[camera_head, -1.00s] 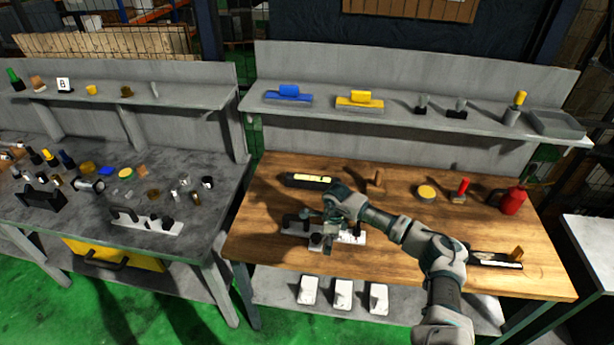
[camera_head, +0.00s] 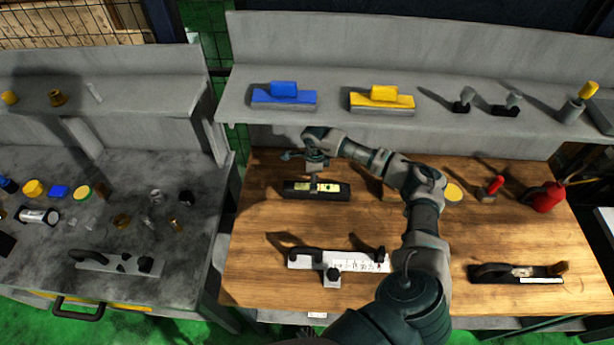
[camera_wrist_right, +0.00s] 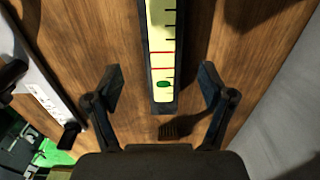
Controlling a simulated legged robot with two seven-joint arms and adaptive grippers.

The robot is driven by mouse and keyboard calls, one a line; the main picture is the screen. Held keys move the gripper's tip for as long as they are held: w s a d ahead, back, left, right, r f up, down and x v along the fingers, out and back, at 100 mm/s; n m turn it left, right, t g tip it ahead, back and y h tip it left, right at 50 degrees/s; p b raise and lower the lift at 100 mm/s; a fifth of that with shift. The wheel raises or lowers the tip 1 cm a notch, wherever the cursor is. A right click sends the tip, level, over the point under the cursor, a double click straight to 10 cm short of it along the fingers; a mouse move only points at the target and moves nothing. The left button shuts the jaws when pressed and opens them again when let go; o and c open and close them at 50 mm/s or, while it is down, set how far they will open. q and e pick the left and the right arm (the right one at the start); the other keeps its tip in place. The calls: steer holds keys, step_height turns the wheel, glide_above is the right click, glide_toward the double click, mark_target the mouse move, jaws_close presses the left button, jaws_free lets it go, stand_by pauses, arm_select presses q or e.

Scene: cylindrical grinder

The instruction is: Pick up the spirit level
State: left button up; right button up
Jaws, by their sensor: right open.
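The spirit level (camera_head: 338,192) is a black bar with a yellow-green vial. It lies flat on the wooden table, toward the back left. My right gripper (camera_head: 314,170) is over the level's back edge. In the wrist view my right gripper (camera_wrist_right: 162,84) is open, with one finger on each side of the level's near end and gaps on both sides. The height of the fingers above the level is unclear. My left gripper is not in view.
A white-and-black tool (camera_head: 345,262) lies in front of the level. A black tool (camera_head: 515,272) lies at the right. A red can (camera_head: 549,198) and a red-handled tool (camera_head: 492,189) stand at the back right. A grey shelf (camera_head: 335,112) overhangs the back.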

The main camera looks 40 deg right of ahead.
mark_target(319, 186)
steer(key=shift+d+f, duration=0.15)
steer(key=shift+f, duration=0.2)
steer(key=f, duration=0.2)
steer(key=d+f+p, duration=0.1)
steer(key=f, duration=0.3)
steer(key=shift+s+d+f, duration=0.2)
steer(key=shift+d+f, duration=0.15)
steer(key=shift+f, duration=0.3)
steer(key=shift+a+r, duration=0.1)
steer(key=shift+a, duration=0.6)
steer(key=shift+a+r, duration=0.1)
steer(key=c, duration=1.2)
steer(key=shift+d, duration=0.2)
jaws_close()
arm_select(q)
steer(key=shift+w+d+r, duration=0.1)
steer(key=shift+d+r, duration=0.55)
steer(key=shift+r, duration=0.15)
arm_select(e)
steer(key=shift+d, duration=0.25)
